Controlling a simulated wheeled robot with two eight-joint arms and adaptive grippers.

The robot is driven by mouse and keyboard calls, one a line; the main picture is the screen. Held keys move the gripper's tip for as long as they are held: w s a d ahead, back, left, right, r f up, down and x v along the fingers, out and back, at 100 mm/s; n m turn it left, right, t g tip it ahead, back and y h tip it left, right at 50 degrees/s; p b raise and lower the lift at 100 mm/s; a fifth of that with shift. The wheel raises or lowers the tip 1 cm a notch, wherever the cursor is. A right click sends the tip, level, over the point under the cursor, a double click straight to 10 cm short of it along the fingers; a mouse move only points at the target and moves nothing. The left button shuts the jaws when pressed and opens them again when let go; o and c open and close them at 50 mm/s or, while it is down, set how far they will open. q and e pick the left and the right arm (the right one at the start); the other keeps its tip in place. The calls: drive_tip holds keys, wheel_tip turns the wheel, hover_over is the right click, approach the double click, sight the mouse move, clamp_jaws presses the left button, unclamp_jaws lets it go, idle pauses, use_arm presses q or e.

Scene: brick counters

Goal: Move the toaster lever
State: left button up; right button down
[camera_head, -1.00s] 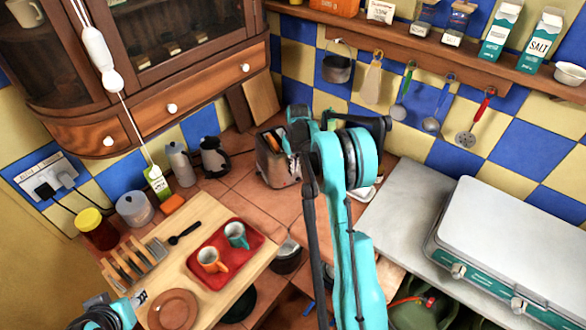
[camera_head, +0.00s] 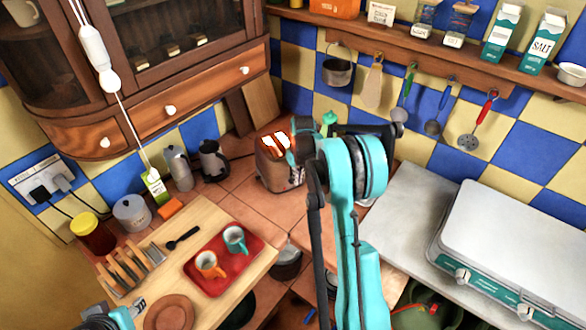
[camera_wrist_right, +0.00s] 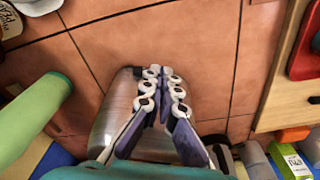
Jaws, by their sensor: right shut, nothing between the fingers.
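The metal toaster (camera_head: 270,178) stands on the tiled counter near the back corner. The toaster's shiny body (camera_wrist_right: 120,97) shows behind the fingers in the right wrist view. I cannot make out the lever; it is hidden. My right gripper (camera_head: 303,158) is at the toaster's right end, largely behind my teal arm. In the right wrist view its fingers (camera_wrist_right: 164,84) are together and empty, in front of the toaster. My left arm's end (camera_head: 118,315) shows only partly at the bottom left.
A kettle (camera_head: 214,160) and moka pot (camera_head: 178,168) stand left of the toaster. A red tray (camera_head: 222,281) with two mugs lies on the wooden board. A grey stove (camera_head: 505,243) is at the right. Utensils hang on the back wall.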

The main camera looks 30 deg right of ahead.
wheel_tip(320, 180, up, 12)
drive_tip(key=s, duration=0.1)
drive_tip(key=shift+s, duration=0.15)
idle(0.5)
drive_tip(key=s+a+r+t+b, duration=0.3)
drive_tip(key=s+a+b, duration=0.2)
drive_tip(key=s+a, duration=0.8)
drive_tip(key=s+a+f+t+b, duration=0.3)
drive_tip(key=s+a+f, duration=0.5)
drive_tip(key=s, duration=0.4)
drive_tip(key=shift+s+a+f+n+b, duration=0.2)
drive_tip(key=shift+f+n+b, duration=0.1)
drive_tip(key=shift+b, duration=0.2)
drive_tip(key=shift+w, duration=0.1)
